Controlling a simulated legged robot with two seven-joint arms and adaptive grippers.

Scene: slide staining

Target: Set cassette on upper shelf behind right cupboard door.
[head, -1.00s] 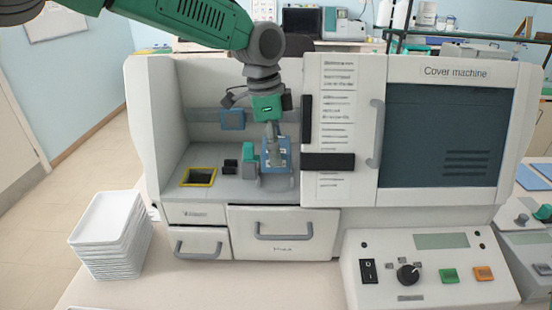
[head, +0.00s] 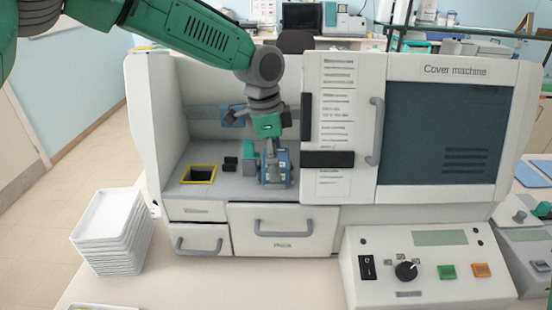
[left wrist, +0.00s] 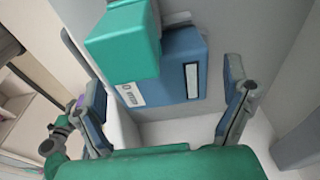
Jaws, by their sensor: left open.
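In the head view, a blue box (head: 281,169), apparently the cassette, is at the floor of the open left compartment of the cover machine, beside a small green-topped block (head: 249,151). My left gripper (head: 272,157) reaches down over it from above. In the left wrist view the blue box (left wrist: 185,62) has white labels, and a green block (left wrist: 124,45) partly covers it. The open fingers (left wrist: 165,105) are spread to either side of the box, with no clear contact. The right cupboard door (head: 445,140), with a dark window and grey handle, looks shut; its shelves are hidden.
A yellow-rimmed opening (head: 199,174) lies left on the compartment floor. A panel with black blocks (head: 328,159) stands right of my gripper. Drawers (head: 284,231) are below. Stacked white trays (head: 110,232) stand at left and a control box (head: 430,268) at front right.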

